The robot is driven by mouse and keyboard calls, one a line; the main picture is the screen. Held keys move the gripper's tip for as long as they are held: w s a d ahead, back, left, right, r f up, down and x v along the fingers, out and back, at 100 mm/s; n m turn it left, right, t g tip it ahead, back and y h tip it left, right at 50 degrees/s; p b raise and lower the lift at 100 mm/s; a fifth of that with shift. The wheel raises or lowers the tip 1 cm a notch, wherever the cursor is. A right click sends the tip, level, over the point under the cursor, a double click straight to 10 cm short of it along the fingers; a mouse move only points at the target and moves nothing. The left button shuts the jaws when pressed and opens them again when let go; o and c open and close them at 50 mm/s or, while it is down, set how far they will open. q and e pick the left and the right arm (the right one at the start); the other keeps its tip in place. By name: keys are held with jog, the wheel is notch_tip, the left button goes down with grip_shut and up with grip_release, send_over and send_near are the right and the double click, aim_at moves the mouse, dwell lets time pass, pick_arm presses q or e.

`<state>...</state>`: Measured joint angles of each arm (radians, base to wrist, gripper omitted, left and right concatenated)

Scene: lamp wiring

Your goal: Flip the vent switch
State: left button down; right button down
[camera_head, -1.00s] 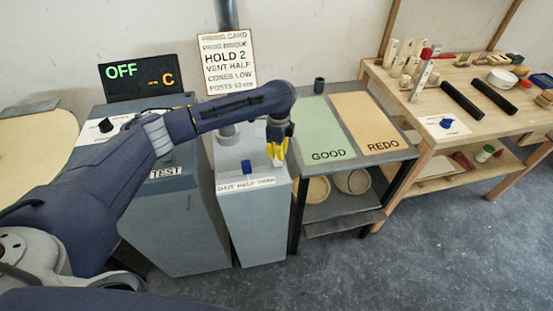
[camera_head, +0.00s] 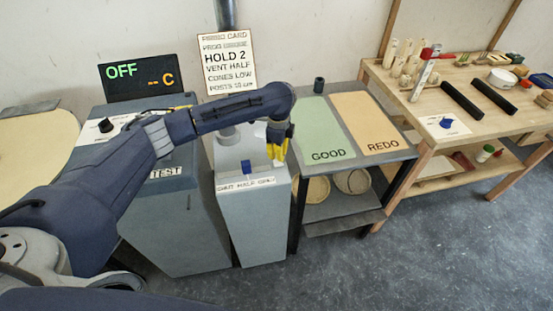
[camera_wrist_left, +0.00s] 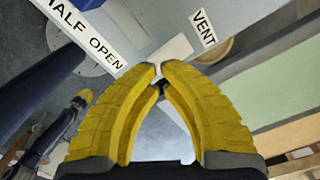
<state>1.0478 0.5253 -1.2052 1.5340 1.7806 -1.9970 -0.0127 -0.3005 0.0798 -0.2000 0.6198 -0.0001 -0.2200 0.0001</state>
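The vent switch is a small blue lever (camera_head: 247,166) on top of the narrow grey cabinet (camera_head: 254,225), behind a white label reading shut, half, open. It stands near the middle of that label. A blue piece (camera_wrist_left: 88,4) at the top edge of the left wrist view appears to be this switch, cut off by the frame. My left gripper (camera_head: 279,153) is just right of the switch, apart from it. In the left wrist view its yellow fingertips (camera_wrist_left: 160,68) are together with nothing seen between them. My right gripper (camera_wrist_left: 82,98) appears small at the left there.
The grey test cabinet (camera_head: 175,225) with a screen reading OFF stands at the left. A table with green GOOD (camera_head: 322,130) and orange REDO (camera_head: 370,125) mats is close on the right. A wooden bench (camera_head: 440,100) with parts stands farther right.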

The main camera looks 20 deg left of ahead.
aim_at(278, 163)
pick_arm(q)
jog(key=shift+f, duration=2)
dwell(1.8)
jog(key=shift+r, duration=3.55)
